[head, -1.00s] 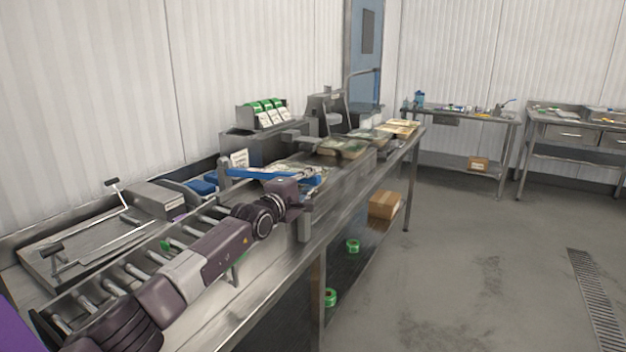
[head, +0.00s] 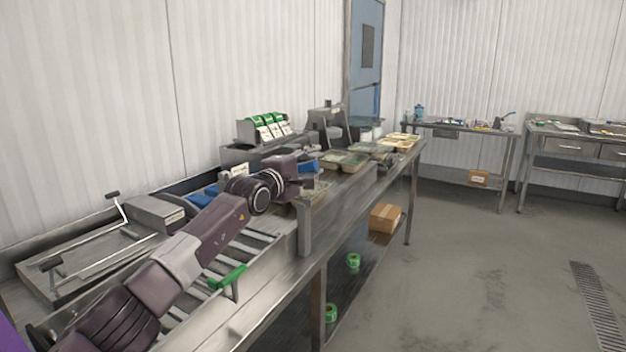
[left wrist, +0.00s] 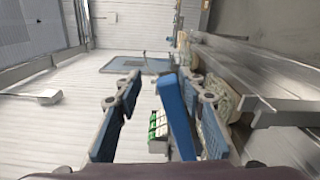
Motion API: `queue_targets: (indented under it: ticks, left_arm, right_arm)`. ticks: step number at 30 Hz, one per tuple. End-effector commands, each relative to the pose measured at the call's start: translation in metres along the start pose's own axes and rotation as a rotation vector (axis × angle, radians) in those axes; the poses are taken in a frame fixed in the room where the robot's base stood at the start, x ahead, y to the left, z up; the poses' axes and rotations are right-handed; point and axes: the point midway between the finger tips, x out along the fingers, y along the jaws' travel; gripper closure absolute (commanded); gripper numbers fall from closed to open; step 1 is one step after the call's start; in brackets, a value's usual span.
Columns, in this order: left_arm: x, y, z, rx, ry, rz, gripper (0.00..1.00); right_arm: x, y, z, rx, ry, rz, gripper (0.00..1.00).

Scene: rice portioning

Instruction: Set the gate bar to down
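My left gripper (head: 304,172) is over the far end of the roller conveyor, seen from behind in the head view, with a little blue showing at its tip. In the left wrist view its two blue-padded fingers (left wrist: 163,118) are spread apart. A plain blue bar, which I take to be the gate bar (left wrist: 176,112), shows between them, closer to the right finger. I cannot tell whether it touches that finger. In the head view my wrist hides most of the bar's place, so its tilt is unclear. My right gripper is out of view.
A green-handled lever (head: 228,277) stands at the conveyor's near side. A steel post (head: 304,225) rises at the bench edge. Green-topped packs (head: 265,126) stand at the back, and food trays (head: 345,160) lie farther along. The floor at right is clear.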

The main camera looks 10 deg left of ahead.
Motion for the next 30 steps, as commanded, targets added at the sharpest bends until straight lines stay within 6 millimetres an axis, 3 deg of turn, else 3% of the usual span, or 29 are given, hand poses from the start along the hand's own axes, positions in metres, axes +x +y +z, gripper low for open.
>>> queue_targets:
  ticks: [4,15,30]
  left_arm:
    - [0.000,0.011,0.002,0.000,-0.001,0.000,0.65]
    - [-0.002,0.010,0.002,0.000,-0.002,0.000,0.65]
    - [-0.036,0.008,0.001,0.000,-0.001,0.001,0.65]
  right_arm:
    - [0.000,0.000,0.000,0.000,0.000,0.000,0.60]
    - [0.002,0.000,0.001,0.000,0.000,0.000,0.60]
    - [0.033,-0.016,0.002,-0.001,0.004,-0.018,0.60]
